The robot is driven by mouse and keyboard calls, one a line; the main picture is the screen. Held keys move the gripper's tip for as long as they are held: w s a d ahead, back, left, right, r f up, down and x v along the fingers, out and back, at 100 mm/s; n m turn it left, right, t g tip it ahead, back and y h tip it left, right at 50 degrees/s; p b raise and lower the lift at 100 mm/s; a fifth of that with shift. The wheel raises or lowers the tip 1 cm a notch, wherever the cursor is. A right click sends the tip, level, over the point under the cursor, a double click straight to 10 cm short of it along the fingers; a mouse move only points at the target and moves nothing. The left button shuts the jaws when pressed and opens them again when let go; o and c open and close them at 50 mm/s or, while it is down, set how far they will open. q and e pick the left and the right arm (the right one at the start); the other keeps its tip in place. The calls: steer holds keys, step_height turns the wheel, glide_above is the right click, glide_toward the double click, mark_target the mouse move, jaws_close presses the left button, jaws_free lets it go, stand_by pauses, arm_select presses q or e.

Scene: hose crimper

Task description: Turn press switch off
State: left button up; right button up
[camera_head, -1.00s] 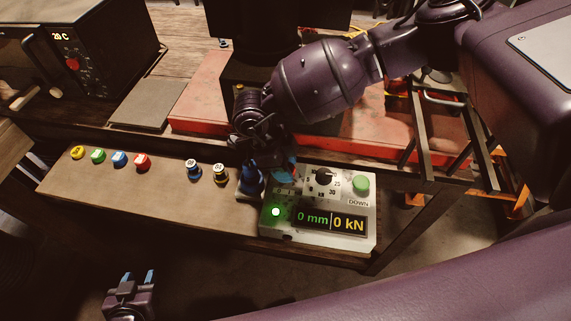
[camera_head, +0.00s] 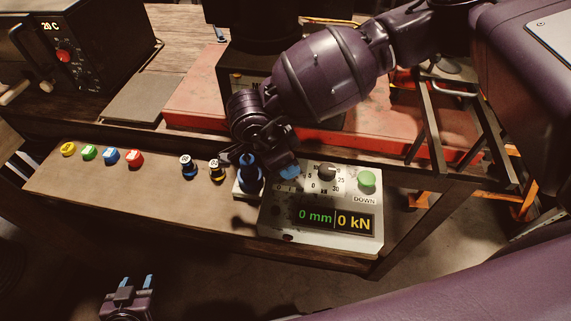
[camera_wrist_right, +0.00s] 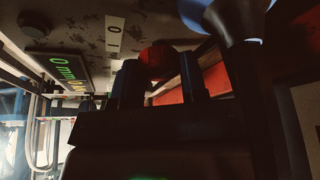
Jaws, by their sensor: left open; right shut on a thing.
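The control box (camera_head: 268,225) sits at the right of the bench shelf, its display lit with 0 mm and 0 kN. My right gripper (camera_head: 285,171) is over its upper left part and hides the press switch in the head view. In the right wrist view, the fingers (camera_wrist_right: 160,82) are shut on a red rounded part (camera_wrist_right: 156,60), apparently the switch knob, beside a 0/1 label (camera_wrist_right: 115,36). The switch's exact position cannot be told. No green lamp shows lit left of the display. My left gripper (camera_head: 138,282) is open and empty at the bottom left.
A dark blue fitting (camera_head: 250,178) stands close left of my right gripper. A black dial (camera_head: 326,174) and a green button (camera_head: 367,179) are to its right. Several coloured caps line the shelf (camera_head: 160,205). The red press base (camera_head: 200,105) is behind.

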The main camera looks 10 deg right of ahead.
steer(key=n+b, duration=0.1)
steer(key=n, duration=0.1)
steer(key=n+t+b, duration=0.1)
steer(key=n, duration=0.1)
steer(key=shift+s+f+n+t+y, duration=0.1)
steer(key=shift+f+n+t+y, duration=0.05)
steer(key=shift+n+t+y, duration=0.2)
steer(key=n+b, duration=0.1)
steer(key=n, duration=0.1)
steer(key=n+t+y+b, duration=0.1)
steer(key=n, duration=0.2)
steer(key=shift+y+b, duration=0.25)
steer(key=shift+b, duration=0.1)
steer(key=shift+n+t, duration=0.25)
steer(key=shift+n, duration=0.1)
arm_select(q)
step_height(320, 180, down, 7)
steer(key=shift+s+r+b, duration=0.2)
steer(key=shift+s+b, duration=0.05)
steer(key=shift+b, duration=0.2)
arm_select(e)
steer(key=shift+d+n+y, duration=0.1)
steer(key=shift+n+y, duration=0.2)
steer(key=shift+n, duration=0.5)
arm_select(q)
steer(key=shift+s+f, duration=0.1)
steer(key=shift+s, duration=0.15)
arm_select(e)
steer(key=shift+r, duration=0.2)
steer(key=o, duration=0.9)
